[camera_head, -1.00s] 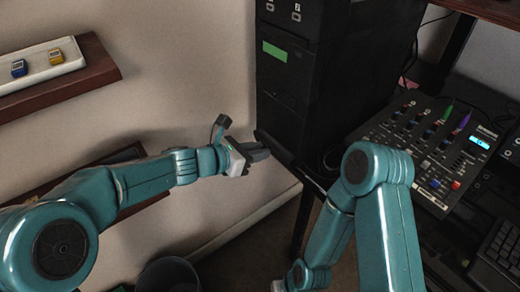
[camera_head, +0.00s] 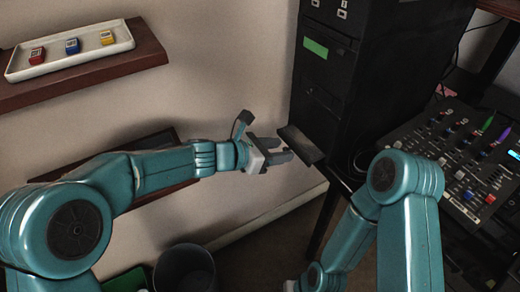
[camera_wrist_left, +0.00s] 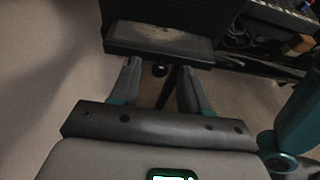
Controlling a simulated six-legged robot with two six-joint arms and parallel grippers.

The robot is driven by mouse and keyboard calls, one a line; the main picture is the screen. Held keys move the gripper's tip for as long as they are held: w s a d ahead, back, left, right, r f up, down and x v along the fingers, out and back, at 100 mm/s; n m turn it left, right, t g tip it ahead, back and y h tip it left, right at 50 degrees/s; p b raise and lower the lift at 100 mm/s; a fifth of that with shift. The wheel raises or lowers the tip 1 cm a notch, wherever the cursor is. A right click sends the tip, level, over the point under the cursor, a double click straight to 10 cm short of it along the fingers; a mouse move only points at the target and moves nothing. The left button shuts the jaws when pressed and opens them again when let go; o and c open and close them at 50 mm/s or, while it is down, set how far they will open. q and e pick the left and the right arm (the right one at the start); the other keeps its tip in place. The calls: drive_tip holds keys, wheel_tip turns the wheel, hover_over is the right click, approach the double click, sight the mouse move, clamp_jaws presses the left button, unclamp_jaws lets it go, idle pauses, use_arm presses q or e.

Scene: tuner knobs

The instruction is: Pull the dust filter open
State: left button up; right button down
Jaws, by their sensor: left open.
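The dust filter (camera_head: 302,146) is a dark flat panel at the foot of the black computer tower (camera_head: 345,75). It juts out past the tower's front. In the left wrist view the filter (camera_wrist_left: 158,48) lies ahead, with a greyish patch on its top. My left gripper (camera_head: 288,149) is open and empty, its fingertips just short of the filter's front edge. In the left wrist view the two fingers (camera_wrist_left: 158,66) are spread apart, with the floor showing between them. My right arm folds downward at the lower right; its gripper is not in view.
A wooden shelf (camera_head: 85,85) holds a white tray (camera_head: 70,58) with red, blue and yellow pieces. A mixer (camera_head: 455,155) sits on the desk right of the tower. A dark bin (camera_head: 185,270) stands on the floor below. Open space lies before the filter.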

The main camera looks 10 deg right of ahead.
use_arm(q)
drive_tip(key=p+v, duration=0.2)
drive_tip(key=v, duration=1.3)
drive_tip(key=shift+a+p, duration=0.3)
drive_tip(key=shift+a, duration=0.05)
drive_tip(key=shift+s+r, duration=0.1)
drive_tip(key=shift+s, duration=0.1)
